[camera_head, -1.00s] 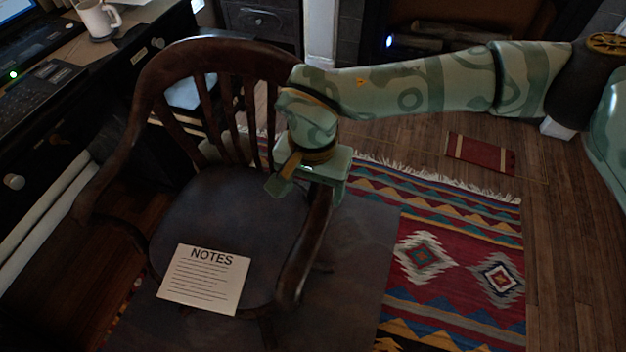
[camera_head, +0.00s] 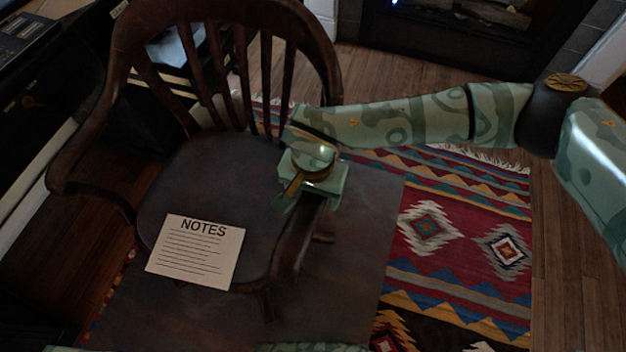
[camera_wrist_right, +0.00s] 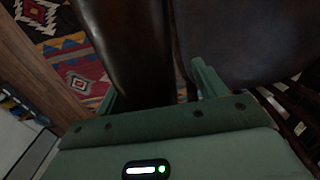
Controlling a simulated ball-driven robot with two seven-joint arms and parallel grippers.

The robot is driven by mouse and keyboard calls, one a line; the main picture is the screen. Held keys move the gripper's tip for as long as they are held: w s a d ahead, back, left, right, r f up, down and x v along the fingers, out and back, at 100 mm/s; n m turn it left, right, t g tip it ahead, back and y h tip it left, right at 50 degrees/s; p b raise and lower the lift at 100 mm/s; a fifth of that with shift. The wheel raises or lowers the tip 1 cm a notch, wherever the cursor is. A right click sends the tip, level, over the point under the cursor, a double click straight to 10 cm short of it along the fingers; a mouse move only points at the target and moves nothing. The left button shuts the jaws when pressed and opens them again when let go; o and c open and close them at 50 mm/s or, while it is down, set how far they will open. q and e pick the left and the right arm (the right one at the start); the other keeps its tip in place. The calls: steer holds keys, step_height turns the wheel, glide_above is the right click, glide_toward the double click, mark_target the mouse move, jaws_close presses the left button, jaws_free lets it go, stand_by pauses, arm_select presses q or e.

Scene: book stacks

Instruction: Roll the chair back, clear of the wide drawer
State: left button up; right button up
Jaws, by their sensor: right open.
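The dark wooden chair (camera_head: 310,40) stands on a dark floor mat, its slatted back away from me. A NOTES sheet (camera_head: 195,250) lies on its seat. My right gripper (camera_head: 308,198) is at the chair's right armrest (camera_head: 289,248). In the right wrist view its open fingers (camera_wrist_right: 156,75) lie on either side of the armrest (camera_wrist_right: 130,40), with the seat beyond at right; contact cannot be told. The desk front with a knob (camera_head: 28,101) is at the left; which part is the wide drawer cannot be told. My left gripper is not in view.
The dark mat (camera_head: 345,255) spreads under and right of the chair. A patterned rug (camera_head: 460,240) lies right of it, with bare wood floor (camera_head: 570,270) beyond. A fireplace (camera_head: 460,30) is at the back. A keyboard (camera_head: 25,35) sits on the desk.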

steer(key=shift+f, duration=0.3)
steer(key=shift+c, duration=0.3)
jaws_close()
